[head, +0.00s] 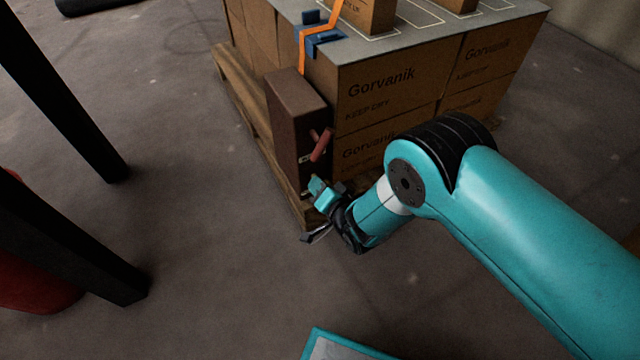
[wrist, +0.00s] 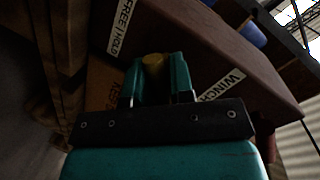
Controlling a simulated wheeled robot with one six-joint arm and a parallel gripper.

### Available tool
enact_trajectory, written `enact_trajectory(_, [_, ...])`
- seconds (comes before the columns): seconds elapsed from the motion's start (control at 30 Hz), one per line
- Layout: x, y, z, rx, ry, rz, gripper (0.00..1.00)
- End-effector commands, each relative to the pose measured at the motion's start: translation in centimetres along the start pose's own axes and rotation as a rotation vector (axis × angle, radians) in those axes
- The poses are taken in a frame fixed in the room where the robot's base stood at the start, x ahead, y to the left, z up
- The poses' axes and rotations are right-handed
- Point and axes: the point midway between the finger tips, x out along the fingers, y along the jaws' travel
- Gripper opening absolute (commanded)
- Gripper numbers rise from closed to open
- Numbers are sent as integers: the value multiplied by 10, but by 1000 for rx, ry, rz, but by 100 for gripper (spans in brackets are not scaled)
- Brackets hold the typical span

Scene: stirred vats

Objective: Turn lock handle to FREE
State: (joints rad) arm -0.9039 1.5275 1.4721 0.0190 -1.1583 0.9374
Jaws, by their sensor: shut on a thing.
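The brown winch box (head: 294,125) stands at the near corner of the loaded pallet. In the wrist view its face (wrist: 205,45) carries a "FREE | HOLD" label (wrist: 120,28) and a "WINCH" label (wrist: 222,86). A yellow, rounded piece, seemingly the lock handle (wrist: 153,63), sits between the two teal fingers of my gripper (wrist: 156,80), which is shut on it. Its lower part is hidden, so I cannot tell whether it points to FREE or HOLD. In the head view my gripper (head: 320,192) is low at the box's front, and the lock handle cannot be made out.
A red crank handle (head: 321,145) sticks out of the box above my gripper. Gorvanik cartons (head: 385,88) fill the wooden pallet (head: 240,88), with an orange strap (head: 303,50) over them. Black posts (head: 70,95) stand at left. The floor between is clear.

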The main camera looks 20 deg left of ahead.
Motion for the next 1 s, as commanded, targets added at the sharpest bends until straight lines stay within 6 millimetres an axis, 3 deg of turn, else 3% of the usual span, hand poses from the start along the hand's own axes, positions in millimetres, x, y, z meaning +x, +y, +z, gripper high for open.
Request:
enact_trajectory(0.3, [-2,6,2,-103,14,32,0])
enact_trajectory(0.8, [-2,7,2,-121,19,38,0])
enact_trajectory(0.83, [-2,7,2,-121,19,39,24])
enact_trajectory(0.9, [-2,6,1,-121,19,37,40])
enact_trajectory(1.0, [-1,5,1,-121,20,33,44])
